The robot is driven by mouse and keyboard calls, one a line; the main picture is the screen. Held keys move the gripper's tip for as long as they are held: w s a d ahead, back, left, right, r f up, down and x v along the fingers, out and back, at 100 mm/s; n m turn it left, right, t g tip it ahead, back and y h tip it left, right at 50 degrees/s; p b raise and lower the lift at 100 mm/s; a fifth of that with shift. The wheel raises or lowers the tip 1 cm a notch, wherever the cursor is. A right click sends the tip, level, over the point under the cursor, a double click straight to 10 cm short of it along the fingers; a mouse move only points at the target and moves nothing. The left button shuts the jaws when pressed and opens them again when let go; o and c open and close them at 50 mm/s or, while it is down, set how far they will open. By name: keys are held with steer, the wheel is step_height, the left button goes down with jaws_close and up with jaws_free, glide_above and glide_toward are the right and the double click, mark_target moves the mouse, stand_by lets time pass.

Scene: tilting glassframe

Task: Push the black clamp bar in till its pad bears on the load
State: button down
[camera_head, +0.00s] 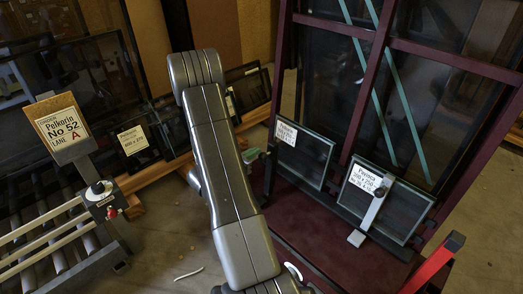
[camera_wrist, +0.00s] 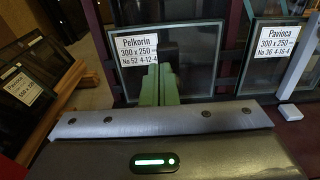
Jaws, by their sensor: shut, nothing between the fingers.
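My gripper (camera_wrist: 158,92) has green fingers, held together and empty, in front of the left glass pane (camera_wrist: 205,75) labelled Pelkorin No 52. In the head view its green tip (camera_head: 250,155) shows beside that pane (camera_head: 314,158), the rest hidden by my arm. I cannot clearly make out a black clamp bar; the dark area behind the fingers is hard to read. A pale clamp bar (camera_head: 373,212) with a black knob crosses the right pane (camera_head: 407,212), labelled Pavioca. This bar also shows in the wrist view (camera_wrist: 298,68). Contact between fingers and pane cannot be told.
The dark red frame (camera_head: 362,95) with green diagonal straps stands behind the panes. A rack of dark panes (camera_head: 150,142) stands at left, near a roller conveyor (camera_head: 45,237) and a Pelkorin No 52 Lane A sign (camera_head: 62,127). A red bar (camera_head: 435,263) stands front right.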

steer(key=x, duration=0.3)
steer(key=shift+w+d+b, duration=0.2)
steer(key=shift+w+b, duration=0.15)
steer(key=shift+b, duration=0.05)
steer(key=shift+w+d, duration=0.25)
